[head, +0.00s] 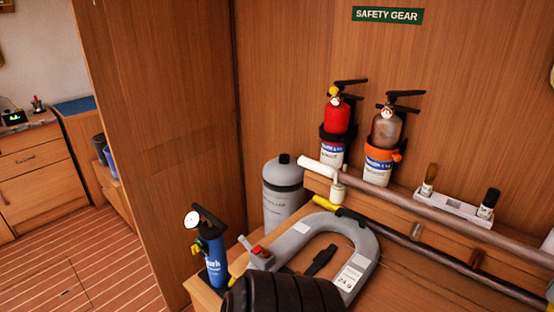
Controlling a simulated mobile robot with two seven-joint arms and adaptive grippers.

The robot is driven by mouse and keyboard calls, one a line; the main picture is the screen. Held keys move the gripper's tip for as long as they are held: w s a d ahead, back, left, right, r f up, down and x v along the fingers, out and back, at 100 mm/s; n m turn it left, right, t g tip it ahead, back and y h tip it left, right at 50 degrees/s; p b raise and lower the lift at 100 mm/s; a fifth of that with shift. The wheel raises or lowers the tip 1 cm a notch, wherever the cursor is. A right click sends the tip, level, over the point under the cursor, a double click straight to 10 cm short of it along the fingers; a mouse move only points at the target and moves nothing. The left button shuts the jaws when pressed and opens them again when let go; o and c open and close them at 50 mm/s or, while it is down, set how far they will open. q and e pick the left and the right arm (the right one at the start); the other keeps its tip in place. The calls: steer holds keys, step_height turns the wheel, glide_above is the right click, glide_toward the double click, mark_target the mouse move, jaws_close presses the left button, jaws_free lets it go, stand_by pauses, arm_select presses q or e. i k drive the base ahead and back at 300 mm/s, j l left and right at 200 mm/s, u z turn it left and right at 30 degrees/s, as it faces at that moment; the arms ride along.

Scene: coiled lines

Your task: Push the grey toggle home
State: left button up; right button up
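A pale fitting (453,207) lies on the wooden ledge at the right and carries two upright parts. One is a brown-handled piece (429,179) at its left end. The other is a dark grey or black piece (490,200) at its right end. I cannot tell for sure which part is the grey toggle, or how far in either one sits. Neither of my grippers is in view.
A red extinguisher (337,116) and a rusty one (386,130) hang on the wall. A grey cylinder (284,200), blue pump-like bottle (213,262), grey horseshoe float (366,245) and black ribbed object (280,296) crowd the bench. A long pipe (400,197) runs before the fitting.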

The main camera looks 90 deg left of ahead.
mark_target(241, 238)
steer(key=u, duration=2.05)
steer(key=i+j+u, duration=0.2)
steer(key=u, duration=0.25)
steer(key=i+j+u, duration=0.1)
steer(key=i+u, duration=0.2)
steer(key=u, duration=0.2)
steer(key=j, duration=0.4)
steer(key=k+j, duration=0.15)
steer(key=j, duration=0.25)
steer(key=u, duration=0.05)
